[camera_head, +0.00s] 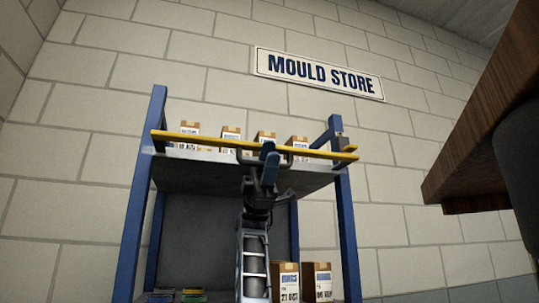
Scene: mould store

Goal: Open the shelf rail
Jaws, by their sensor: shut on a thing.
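The yellow shelf rail (205,140) runs across the front of the blue rack's top shelf, from the left post to past the short right post. A dark loop handle (243,156) hangs at the rail's middle. My gripper (269,163), with blue fingers, is at the middle of the rail and is shut on the handle. The fingers hide part of the handle and rail, so the exact grip is hard to see.
Several cartons (231,133) stand on the top shelf behind the rail. Two larger cartons (317,282) stand lower right in the rack, and small coloured items (190,292) lie lower left. A brown wooden edge (470,145) juts in at the right. Bare wall lies beside the rack.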

